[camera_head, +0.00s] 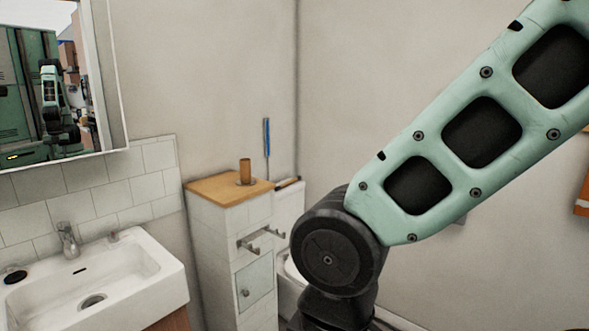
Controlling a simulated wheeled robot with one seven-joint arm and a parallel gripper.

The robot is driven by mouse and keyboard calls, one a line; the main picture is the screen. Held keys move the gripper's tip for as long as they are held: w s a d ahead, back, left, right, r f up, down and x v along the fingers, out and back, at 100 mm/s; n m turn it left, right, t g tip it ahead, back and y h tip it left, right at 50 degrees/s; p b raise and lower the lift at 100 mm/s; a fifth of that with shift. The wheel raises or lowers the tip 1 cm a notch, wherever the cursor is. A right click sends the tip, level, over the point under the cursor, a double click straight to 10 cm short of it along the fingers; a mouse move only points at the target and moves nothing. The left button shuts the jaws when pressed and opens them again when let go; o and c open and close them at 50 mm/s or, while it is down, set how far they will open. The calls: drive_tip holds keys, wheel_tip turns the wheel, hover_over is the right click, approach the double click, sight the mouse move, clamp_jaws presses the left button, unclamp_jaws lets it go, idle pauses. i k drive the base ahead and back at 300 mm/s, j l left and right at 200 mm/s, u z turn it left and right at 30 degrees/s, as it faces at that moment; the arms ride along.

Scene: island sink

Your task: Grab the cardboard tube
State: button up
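The cardboard tube (245,171) is a small brown cylinder. It stands upright on the wooden top (215,188) of a narrow white cabinet, left of the picture's middle. A thin darker round base or ring shows at its foot. My green arm comes in from the upper right and bends down at a dark joint near the bottom middle. My gripper is below the picture's edge or hidden, so its fingers do not show. The arm in view is to the right of the tube and apart from it.
A white sink (95,285) with a tap (67,240) is at the lower left, below a mirror (60,80). Metal hooks (262,238) stick out from the cabinet's front. A blue-handled upright item (267,138) stands behind the cabinet. A toilet (290,270) is partly hidden by my arm.

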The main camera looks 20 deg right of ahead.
sight(245, 164)
drive_tip(key=i+l, duration=0.65)
drive_tip(key=i, duration=0.15)
drive_tip(key=i+l, duration=0.6)
drive_tip(key=i, duration=0.15)
drive_tip(key=i+l, duration=0.65)
drive_tip(key=i, duration=0.15)
